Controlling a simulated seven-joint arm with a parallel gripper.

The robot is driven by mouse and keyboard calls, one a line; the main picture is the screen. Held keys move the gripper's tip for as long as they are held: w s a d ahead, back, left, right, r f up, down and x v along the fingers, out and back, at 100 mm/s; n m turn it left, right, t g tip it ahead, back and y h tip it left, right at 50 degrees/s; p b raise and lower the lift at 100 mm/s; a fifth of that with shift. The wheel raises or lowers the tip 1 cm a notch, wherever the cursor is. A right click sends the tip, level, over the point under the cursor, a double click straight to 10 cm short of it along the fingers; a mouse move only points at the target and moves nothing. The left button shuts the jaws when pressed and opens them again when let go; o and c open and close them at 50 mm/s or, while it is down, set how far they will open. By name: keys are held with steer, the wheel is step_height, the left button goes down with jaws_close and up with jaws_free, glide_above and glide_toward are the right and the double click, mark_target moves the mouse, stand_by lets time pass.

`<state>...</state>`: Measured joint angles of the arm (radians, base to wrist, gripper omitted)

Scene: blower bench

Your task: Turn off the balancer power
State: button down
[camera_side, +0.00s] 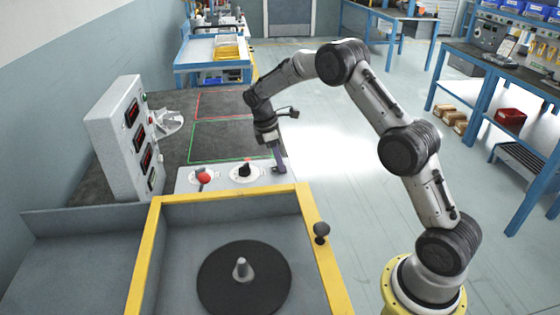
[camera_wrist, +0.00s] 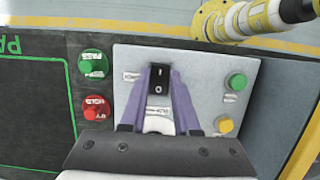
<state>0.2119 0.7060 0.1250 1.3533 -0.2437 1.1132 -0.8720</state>
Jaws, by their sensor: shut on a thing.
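A black rocker switch (camera_wrist: 158,82) marked I and O sits on a light grey panel (camera_wrist: 205,62) in the wrist view. My gripper (camera_wrist: 160,92) has its purple fingers on both sides of this switch, shut on it. The small label below the switch is partly hidden and too small to read surely. In the side view my gripper (camera_side: 279,166) is low at the right end of the bench panel, and the switch is hidden there. The balancer (camera_side: 312,232) has a yellow frame around a black disc (camera_side: 244,282) with a grey cone.
Green (camera_wrist: 237,82) and yellow (camera_wrist: 224,124) buttons stand right of the switch; green (camera_wrist: 92,64) and red (camera_wrist: 96,108) ones stand left. A red knob (camera_side: 204,178) and black knob (camera_side: 244,169) are on the bench panel. A display box (camera_side: 128,140) stands at left.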

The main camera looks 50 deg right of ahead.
steer(key=c, duration=0.6)
jaws_free()
steer(key=shift+c, duration=0.2)
steer(key=v, duration=1.4)
